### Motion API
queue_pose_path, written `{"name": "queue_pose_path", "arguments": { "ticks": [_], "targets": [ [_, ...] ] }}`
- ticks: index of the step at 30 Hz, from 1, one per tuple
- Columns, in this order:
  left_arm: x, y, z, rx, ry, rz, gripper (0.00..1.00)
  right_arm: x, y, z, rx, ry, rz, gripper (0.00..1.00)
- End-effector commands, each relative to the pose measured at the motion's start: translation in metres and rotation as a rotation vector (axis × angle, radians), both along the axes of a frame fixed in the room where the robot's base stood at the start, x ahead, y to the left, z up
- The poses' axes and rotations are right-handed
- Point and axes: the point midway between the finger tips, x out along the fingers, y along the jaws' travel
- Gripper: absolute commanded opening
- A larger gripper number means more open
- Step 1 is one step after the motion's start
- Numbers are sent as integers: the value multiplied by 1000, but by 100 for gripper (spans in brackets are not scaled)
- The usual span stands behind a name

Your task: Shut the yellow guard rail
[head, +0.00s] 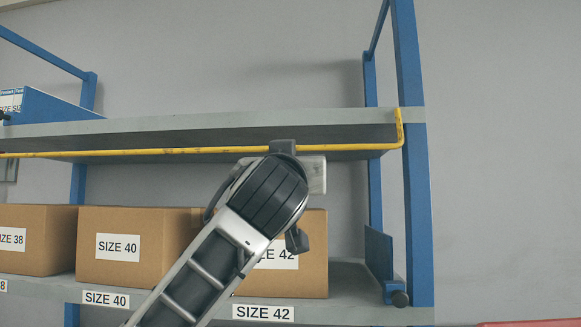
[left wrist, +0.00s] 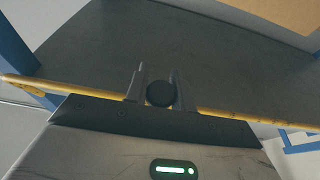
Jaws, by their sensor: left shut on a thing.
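The yellow guard rail (head: 150,152) runs along the front of the upper shelf, just below its front edge, and bends upward at its right end by the blue post. My left gripper (head: 283,147) reaches up to the rail right of its middle, and my arm hides part of the gripper. In the left wrist view my left gripper (left wrist: 157,92) is shut on the guard rail (left wrist: 215,112), which runs out on both sides of the fingers. A dark round part sits between the fingers. My right gripper is not in view.
The upper shelf (head: 230,126) is bare apart from a blue bracket (head: 55,106) and a labelled item at the left. Cardboard boxes (head: 135,272) stand on the lower shelf (head: 345,303). A blue post (head: 413,200) stands at the right.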

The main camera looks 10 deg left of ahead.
Motion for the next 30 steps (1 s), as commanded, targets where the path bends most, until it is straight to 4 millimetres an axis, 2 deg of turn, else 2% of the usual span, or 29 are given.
{"name": "queue_pose_path", "arguments": {
  "ticks": [18, 30],
  "targets": [
    [-37, -1, 11, 1, 423, -3, 0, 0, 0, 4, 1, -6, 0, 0],
    [-44, -1, 15, 1, 523, -1, 0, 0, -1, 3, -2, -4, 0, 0]
  ]
}}
